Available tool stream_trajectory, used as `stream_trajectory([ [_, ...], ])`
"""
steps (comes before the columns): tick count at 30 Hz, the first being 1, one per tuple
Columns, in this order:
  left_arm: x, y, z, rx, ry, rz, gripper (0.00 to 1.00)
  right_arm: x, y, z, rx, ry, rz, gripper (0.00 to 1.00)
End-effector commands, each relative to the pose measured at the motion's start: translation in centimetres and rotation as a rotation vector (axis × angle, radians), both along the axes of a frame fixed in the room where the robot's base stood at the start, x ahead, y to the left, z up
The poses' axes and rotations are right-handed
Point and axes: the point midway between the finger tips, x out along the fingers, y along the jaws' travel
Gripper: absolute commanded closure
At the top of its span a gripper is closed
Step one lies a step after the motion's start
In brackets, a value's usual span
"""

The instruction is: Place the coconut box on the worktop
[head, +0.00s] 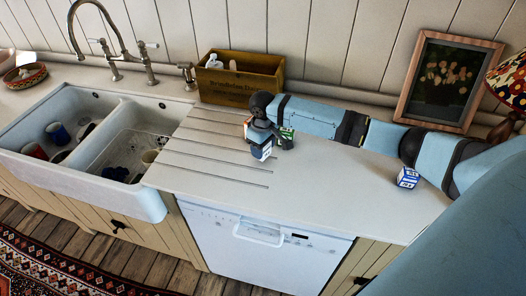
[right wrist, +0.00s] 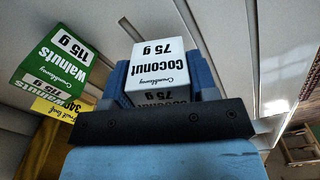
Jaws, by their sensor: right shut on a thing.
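My right gripper (head: 263,136) is over the worktop (head: 335,185), beside the draining grooves, and is shut on the coconut box (head: 262,151). In the right wrist view the white coconut box (right wrist: 162,65), marked "Coconut 75 g", sits between the blue fingers. In the head view the gripper hides part of it. The box is at or just above the worktop; I cannot tell whether it touches. My left gripper is not in view.
A green walnuts box (right wrist: 58,55) is close beside the gripper, with a yellow package (right wrist: 62,108) near it. A blue-and-white box (head: 408,178) stands at the right. A wooden crate (head: 240,80), a picture frame (head: 447,82) and the sink (head: 100,130) border the worktop. The front middle is clear.

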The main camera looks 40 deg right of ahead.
Motion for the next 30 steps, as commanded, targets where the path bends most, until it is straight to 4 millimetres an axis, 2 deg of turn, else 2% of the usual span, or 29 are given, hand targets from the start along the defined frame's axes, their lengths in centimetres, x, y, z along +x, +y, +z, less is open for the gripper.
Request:
stream_trajectory([
  [3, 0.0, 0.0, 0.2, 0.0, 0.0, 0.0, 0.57, 0.0, 0.1, -1.9, 0.001, 0.003, -0.001, 0.71],
  [5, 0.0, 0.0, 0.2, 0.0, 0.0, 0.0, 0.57, 0.0, 0.0, -2.4, 0.0, 0.001, -0.001, 0.71],
  [15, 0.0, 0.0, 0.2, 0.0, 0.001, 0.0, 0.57, 0.0, 0.0, -2.6, 0.0, 0.0, 0.0, 0.71],
  [16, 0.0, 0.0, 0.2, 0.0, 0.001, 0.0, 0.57, 0.0, 0.0, -2.7, 0.0, 0.0, 0.0, 0.45],
  [19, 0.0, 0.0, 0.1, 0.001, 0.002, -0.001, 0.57, 0.0, 0.0, -2.7, 0.0, 0.0, 0.0, 0.22],
  [30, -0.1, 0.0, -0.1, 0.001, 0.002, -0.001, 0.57, 0.0, 0.0, -2.1, 0.0, -0.001, 0.0, 0.22],
])
